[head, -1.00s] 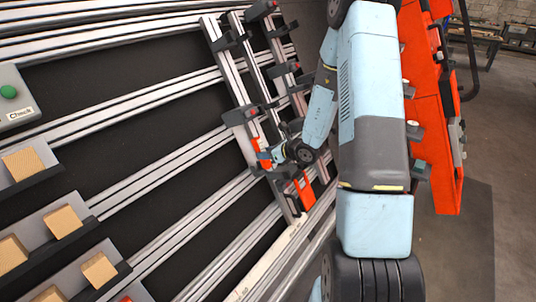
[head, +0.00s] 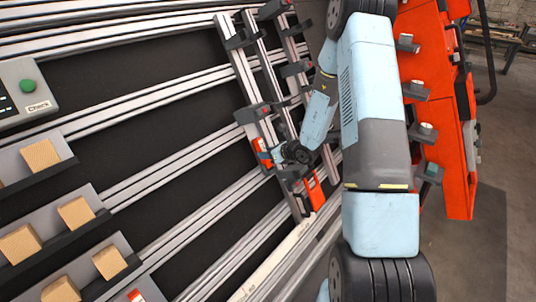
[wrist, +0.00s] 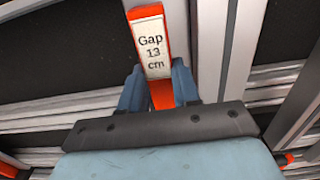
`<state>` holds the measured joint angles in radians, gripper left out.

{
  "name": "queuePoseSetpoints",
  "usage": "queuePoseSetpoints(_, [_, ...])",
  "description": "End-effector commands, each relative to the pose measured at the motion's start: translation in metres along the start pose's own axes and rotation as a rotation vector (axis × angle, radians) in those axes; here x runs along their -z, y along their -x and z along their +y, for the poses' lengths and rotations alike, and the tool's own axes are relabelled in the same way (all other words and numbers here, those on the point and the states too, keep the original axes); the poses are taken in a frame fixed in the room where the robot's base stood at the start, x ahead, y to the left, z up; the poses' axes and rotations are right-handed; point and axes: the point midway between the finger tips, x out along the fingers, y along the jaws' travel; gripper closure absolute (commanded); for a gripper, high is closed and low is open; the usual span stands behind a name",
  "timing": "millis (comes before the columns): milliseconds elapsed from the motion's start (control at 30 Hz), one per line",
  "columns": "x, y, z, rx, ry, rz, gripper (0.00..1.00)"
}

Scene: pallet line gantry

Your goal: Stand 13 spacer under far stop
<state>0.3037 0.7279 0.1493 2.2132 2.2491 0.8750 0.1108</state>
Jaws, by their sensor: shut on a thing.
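My gripper (wrist: 158,92) is shut on an orange spacer (wrist: 165,96) with a white label reading "Gap 13 cm" in the wrist view. In the head view the spacer (head: 261,146) lies close along a slanted aluminium rail, just below a dark stop (head: 252,113). Whether it touches the stop or rail, I cannot tell. My gripper (head: 275,157) is small there and partly hidden. More dark stops (head: 241,40) sit higher on the rails.
Another orange piece (head: 315,190) is on the rails, right of my gripper. Slanted rails stand close around the gripper. Wooden blocks (head: 77,212) sit on ledges at left, below a box with a green button (head: 27,85). A tall orange frame (head: 460,130) stands at right.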

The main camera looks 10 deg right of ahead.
Motion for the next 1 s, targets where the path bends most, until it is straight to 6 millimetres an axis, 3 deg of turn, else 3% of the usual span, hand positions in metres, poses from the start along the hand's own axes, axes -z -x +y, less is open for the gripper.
queuePoseSetpoints(1000, [-0.0005, -0.0058, 0.0004, -0.001, 0.001, -0.001, 1.0])
